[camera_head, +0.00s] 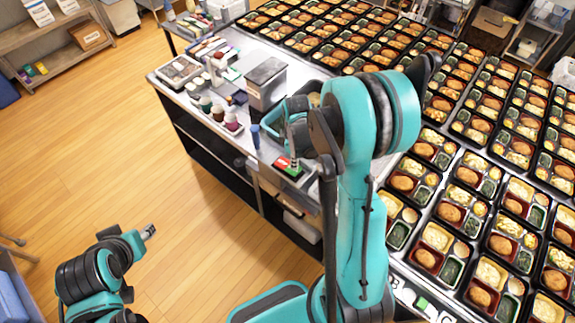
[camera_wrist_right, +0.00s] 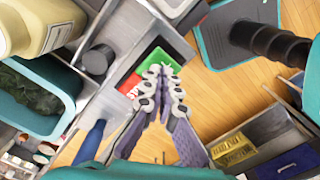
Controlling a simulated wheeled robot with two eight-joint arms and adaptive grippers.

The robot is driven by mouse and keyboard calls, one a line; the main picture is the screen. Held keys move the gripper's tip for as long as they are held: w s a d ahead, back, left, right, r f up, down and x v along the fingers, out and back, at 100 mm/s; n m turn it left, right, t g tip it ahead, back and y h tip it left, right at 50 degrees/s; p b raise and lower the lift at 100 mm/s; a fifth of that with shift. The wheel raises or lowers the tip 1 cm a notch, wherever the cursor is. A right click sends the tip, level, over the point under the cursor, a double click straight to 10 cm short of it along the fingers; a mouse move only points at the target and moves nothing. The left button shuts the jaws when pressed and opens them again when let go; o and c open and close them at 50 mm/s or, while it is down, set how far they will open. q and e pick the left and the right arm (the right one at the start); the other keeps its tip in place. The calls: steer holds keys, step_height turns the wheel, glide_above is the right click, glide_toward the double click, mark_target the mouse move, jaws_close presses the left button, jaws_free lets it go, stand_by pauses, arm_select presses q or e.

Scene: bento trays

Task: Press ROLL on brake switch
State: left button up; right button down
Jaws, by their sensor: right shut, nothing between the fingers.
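The brake switch (camera_head: 284,163) is a small box with a red part and a green part, at the near edge of the metal counter. In the right wrist view its green part (camera_wrist_right: 152,62) and its red part (camera_wrist_right: 128,84) show, with the lettering partly covered. My right gripper (camera_wrist_right: 162,78) is shut and empty, its fingertips in front of the green part's lower edge. I cannot tell whether they touch it. In the head view the right gripper (camera_head: 294,160) is right over the switch. My left gripper (camera_head: 149,231) is at lower left, over the floor, far from the switch; its fingers are too small to read.
A blue-handled tool (camera_head: 255,136) stands beside the switch. A grey container (camera_head: 266,82) and several jars stand farther back on the counter (camera_head: 245,150). Many filled bento trays (camera_head: 437,237) cover the right side.

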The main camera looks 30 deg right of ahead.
steer(key=shift+f+b, duration=0.95)
steer(key=shift+f, duration=0.1)
stand_by(0.4)
steer(key=shift+r+p, duration=2.35)
steer(key=shift+r, duration=1.3)
steer(key=shift+f, duration=0.1)
steer(key=shift+s+a+b, duration=0.1)
steer(key=shift+a+b, duration=0.05)
steer(key=shift+b, duration=0.3)
steer(key=s+a+f+m+t+b, duration=0.2)
steer(key=s+a+m+b, duration=0.3)
steer(key=b, duration=0.4)
steer(key=s+a+f+m+t+b, duration=0.2)
steer(key=s+a+m+t+b, duration=0.3)
steer(key=b, duration=0.4)
steer(key=shift+s+a+f+m+b, duration=0.15)
steer(key=shift+s+f+m+b, duration=0.15)
steer(key=shift+s+b, duration=0.15)
